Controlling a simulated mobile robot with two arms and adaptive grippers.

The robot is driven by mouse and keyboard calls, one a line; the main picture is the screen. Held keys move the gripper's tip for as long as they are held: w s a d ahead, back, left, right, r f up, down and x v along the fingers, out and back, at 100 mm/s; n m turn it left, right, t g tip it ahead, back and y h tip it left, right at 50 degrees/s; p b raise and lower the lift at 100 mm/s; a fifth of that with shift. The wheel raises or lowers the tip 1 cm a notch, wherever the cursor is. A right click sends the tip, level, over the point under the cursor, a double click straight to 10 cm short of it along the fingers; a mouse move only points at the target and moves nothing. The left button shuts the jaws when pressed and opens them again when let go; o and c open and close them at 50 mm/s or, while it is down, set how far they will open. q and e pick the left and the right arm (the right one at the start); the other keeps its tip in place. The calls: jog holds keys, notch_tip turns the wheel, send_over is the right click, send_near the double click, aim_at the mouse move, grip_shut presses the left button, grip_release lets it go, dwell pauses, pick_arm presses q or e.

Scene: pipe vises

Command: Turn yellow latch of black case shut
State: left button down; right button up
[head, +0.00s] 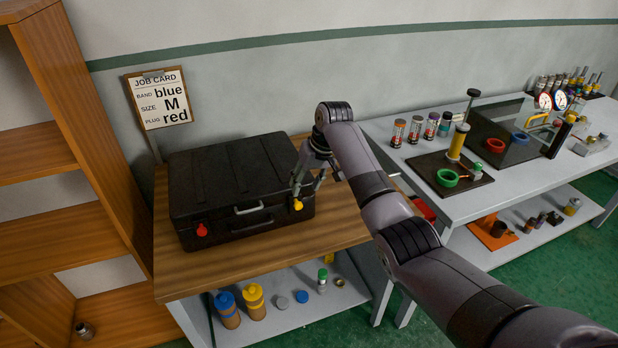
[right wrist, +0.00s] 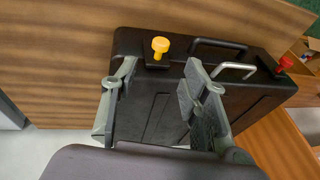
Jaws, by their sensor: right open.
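The black case (head: 235,180) lies with its lid down on the wooden bench. Its yellow latch (head: 298,205) is at the right end of the front side; its red latch (head: 202,230) is at the left end. My right gripper (head: 308,187) is open and empty at the case's right front corner, close to the yellow latch. In the right wrist view the yellow latch (right wrist: 160,46) shows just beyond the gap between the open fingertips (right wrist: 158,72), not clasped. Whether a finger touches the case cannot be told. My left gripper is not in view.
A job card (head: 158,98) stands behind the case. A wooden shelf (head: 70,130) rises at left. The bench top (head: 215,270) is bare in front of the case. A grey table (head: 410,155) with fixtures and bottles stands at right.

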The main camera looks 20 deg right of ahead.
jog(key=shift+v, duration=1.15)
